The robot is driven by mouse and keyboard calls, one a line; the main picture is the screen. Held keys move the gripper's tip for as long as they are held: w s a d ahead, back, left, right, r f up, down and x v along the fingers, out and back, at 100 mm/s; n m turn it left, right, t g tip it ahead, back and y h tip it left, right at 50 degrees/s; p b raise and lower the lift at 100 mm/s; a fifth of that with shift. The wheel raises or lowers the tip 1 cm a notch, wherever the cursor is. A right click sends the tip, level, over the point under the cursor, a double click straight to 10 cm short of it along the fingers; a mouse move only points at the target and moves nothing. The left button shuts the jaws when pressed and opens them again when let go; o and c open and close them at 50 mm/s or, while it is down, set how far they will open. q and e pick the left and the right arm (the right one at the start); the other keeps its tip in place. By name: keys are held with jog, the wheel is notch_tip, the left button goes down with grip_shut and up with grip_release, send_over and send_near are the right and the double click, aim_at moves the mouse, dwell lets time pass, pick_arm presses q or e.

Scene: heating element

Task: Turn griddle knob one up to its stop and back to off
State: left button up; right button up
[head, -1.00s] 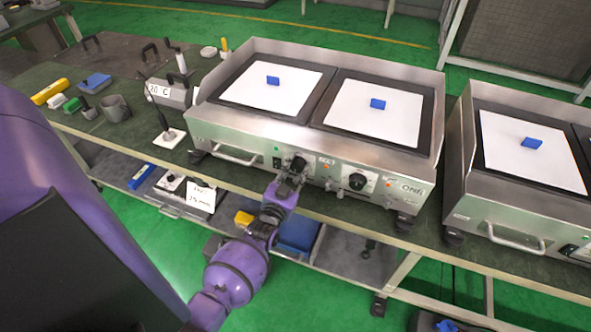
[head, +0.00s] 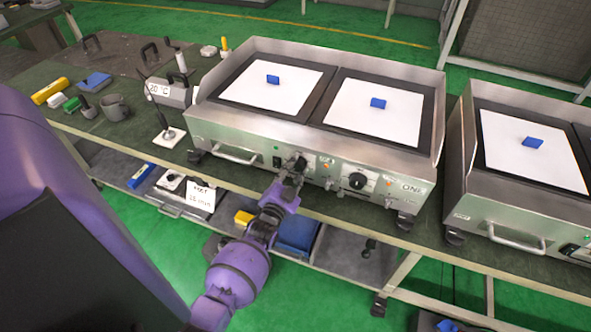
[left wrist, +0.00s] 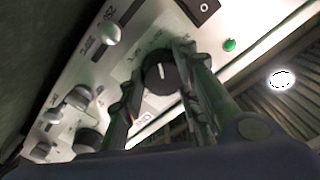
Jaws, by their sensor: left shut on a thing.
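The griddle (head: 240,140) with two plates stands on the bench. Its left black knob (head: 300,159) is on the front panel; the same knob (left wrist: 161,76) shows between my fingers in the left wrist view. My left gripper (head: 294,168) is shut on this knob, with one finger on each side. In the left wrist view the gripper (left wrist: 157,82) partly covers the knob's edges. The second black knob (head: 357,181) is further right on the panel. My right gripper is not in view.
A second griddle (head: 505,205) stands to the right. A stand on a white base (head: 171,138) is left of the griddle. The griddle's front handle (head: 235,156) sticks out left of the held knob. A lower shelf (head: 340,262) with a blue bin (head: 298,232) lies below.

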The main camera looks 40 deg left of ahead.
pick_arm(q)
jog(key=shift+w+d, duration=0.15)
jog(key=shift+d, duration=0.2)
jog(key=o, duration=1)
jog(key=shift+s, duration=0.3)
jog(key=v, duration=1.1)
jog(key=shift+s+f, duration=0.1)
jog(key=shift+s, duration=0.1)
jog(key=shift+f, duration=0.1)
